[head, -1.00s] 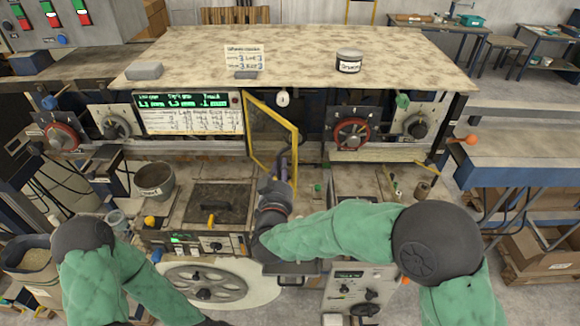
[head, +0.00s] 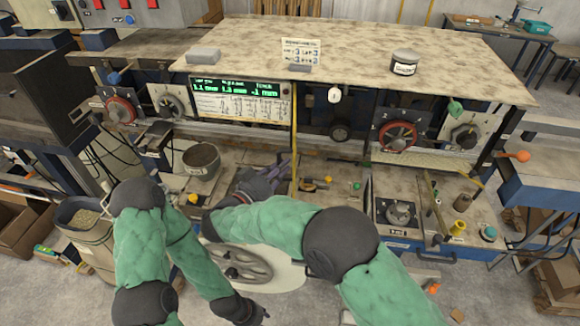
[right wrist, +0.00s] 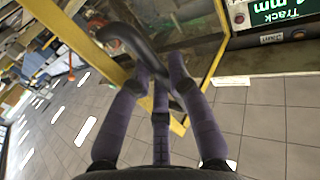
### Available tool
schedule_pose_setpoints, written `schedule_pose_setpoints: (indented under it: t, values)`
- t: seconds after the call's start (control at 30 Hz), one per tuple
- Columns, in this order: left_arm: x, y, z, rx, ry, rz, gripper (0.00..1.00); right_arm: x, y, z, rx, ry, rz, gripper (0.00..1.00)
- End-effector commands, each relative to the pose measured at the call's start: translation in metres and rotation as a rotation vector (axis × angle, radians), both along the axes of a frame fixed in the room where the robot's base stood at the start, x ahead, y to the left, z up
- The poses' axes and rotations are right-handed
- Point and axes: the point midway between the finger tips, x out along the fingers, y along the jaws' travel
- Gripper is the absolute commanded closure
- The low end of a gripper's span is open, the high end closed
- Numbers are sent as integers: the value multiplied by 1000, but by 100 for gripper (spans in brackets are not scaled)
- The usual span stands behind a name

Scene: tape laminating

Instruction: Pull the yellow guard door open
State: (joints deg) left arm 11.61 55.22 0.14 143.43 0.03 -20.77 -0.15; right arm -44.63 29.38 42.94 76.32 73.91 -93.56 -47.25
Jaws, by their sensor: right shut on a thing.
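The yellow guard door (head: 294,140) stands nearly edge-on in the head view, swung out from the machine front. In the right wrist view its yellow frame (right wrist: 74,42) surrounds a clear panel and carries a dark curved handle (right wrist: 122,34). My right gripper (head: 282,171) is at the door's lower front part. In the right wrist view its purple fingers (right wrist: 160,82) close around the handle's near end; the exact contact is partly hidden.
The machine's tabletop (head: 350,50) overhangs the opening. Right of the door are a red handwheel (head: 398,137) and a lower bench with a round fixture (head: 400,212). A grey pot (head: 202,160) stands left of my right gripper. A large spoked wheel (head: 240,262) lies below my right forearm.

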Motion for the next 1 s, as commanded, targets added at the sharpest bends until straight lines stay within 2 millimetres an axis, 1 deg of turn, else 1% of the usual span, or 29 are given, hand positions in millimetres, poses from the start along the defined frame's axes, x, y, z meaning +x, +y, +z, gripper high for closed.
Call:
schedule_pose_setpoints:
  t: [0.2,0.67,0.7,0.73,1.0]
  values:
    - [0,0,1,0,0,0,60,1,9,-1,0,3,3,100]
    - [0,0,1,0,0,0,60,2,11,0,0,1,3,100]
    - [0,0,1,0,0,0,60,1,10,0,0,1,3,79]
    - [0,0,1,0,0,0,60,2,10,0,0,1,3,71]
    - [0,0,1,0,0,0,60,2,10,0,1,0,3,70]
